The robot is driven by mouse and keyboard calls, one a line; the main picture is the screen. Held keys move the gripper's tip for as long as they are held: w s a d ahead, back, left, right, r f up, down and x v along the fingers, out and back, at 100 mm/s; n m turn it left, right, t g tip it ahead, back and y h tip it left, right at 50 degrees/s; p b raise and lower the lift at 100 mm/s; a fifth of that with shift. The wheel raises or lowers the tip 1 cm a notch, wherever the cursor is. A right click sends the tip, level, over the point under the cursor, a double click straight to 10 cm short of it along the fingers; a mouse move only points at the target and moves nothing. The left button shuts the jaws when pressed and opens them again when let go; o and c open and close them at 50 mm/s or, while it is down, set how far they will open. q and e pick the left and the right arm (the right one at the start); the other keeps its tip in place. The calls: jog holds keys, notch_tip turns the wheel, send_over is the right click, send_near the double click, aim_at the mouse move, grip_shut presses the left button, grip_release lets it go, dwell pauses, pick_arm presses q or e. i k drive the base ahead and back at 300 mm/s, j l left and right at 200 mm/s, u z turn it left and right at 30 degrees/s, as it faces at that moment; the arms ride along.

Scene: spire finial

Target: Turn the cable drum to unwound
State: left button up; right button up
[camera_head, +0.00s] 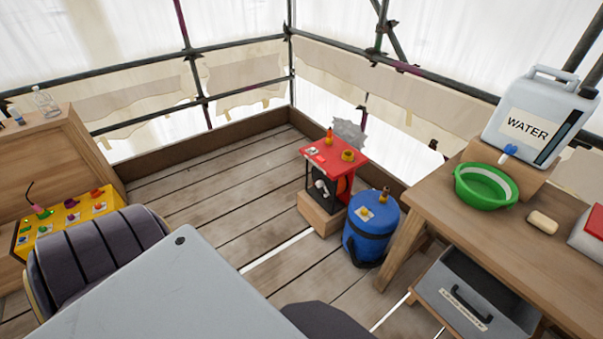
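No part is plainly readable as the cable drum. The likeliest is a red-topped unit (334,153) on a wooden block (318,215) near the far corner. Its open dark front shows round black and white parts and a red curved part, too small to read. An orange knob and a yellow ring-like part stand on its red top. I cannot tell whether any cable is wound on it. Neither my left nor my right gripper is in view.
A wooden bench (455,215) at right holds a water can (535,115), green bowl (486,186) and soap (542,222). A grey drawer (470,300) sits below. A yellow panel with colored knobs (70,218) is at left. Plank floor (220,190) is clear in the middle.

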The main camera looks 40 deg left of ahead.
aim_at(325, 186)
jog(key=u, duration=1.1)
